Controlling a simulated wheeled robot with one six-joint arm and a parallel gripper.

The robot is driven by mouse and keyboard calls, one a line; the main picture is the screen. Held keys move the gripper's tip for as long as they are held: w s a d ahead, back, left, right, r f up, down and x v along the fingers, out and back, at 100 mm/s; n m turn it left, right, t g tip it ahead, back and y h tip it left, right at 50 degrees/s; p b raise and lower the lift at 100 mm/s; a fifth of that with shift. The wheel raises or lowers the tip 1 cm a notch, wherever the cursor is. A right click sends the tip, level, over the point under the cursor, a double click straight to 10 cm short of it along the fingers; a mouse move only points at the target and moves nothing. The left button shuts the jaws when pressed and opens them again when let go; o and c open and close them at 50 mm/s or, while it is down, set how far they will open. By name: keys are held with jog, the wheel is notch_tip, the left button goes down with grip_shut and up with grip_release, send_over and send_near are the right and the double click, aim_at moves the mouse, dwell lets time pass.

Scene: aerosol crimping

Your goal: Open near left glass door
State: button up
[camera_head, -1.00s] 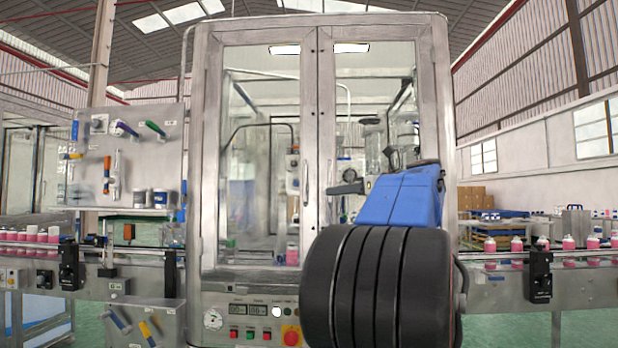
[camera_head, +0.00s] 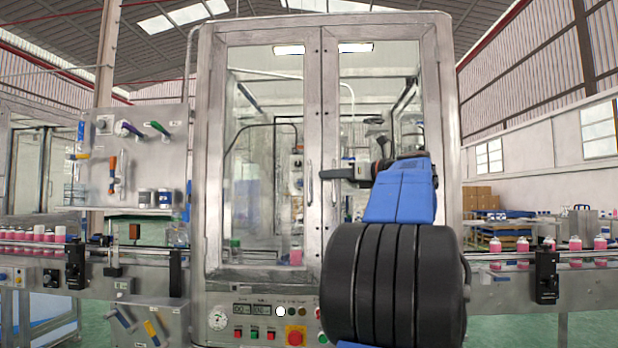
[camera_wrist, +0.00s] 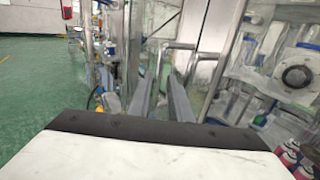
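The near left glass door (camera_head: 262,120) of the steel cabinet is closed in the head view, with its vertical bar handle (camera_head: 309,183) by the middle seam. The right glass door (camera_head: 385,85) beside it is also closed, with its own handle (camera_head: 334,182). My gripper (camera_head: 323,174) points left at handle height, its tip in front of the right door's edge, near both handles. In the wrist view my gripper (camera_wrist: 160,88) has two grey fingers apart with a gap between them. Metal bars show just beyond the fingertips; I cannot tell whether one lies between them.
A tool board (camera_head: 130,160) stands left of the cabinet. Conveyors with pink cans run on the left (camera_head: 40,238) and right (camera_head: 520,258). A control panel with a red emergency button (camera_head: 295,336) is below the doors. Green floor (camera_wrist: 35,70) lies open in the wrist view.

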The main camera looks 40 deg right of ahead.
jog(key=w, duration=0.6)
jog(key=w+a, duration=0.1)
jog(key=w, duration=0.1)
jog(key=shift+w, duration=0.4)
jog(key=shift+c, duration=0.3)
grip_shut()
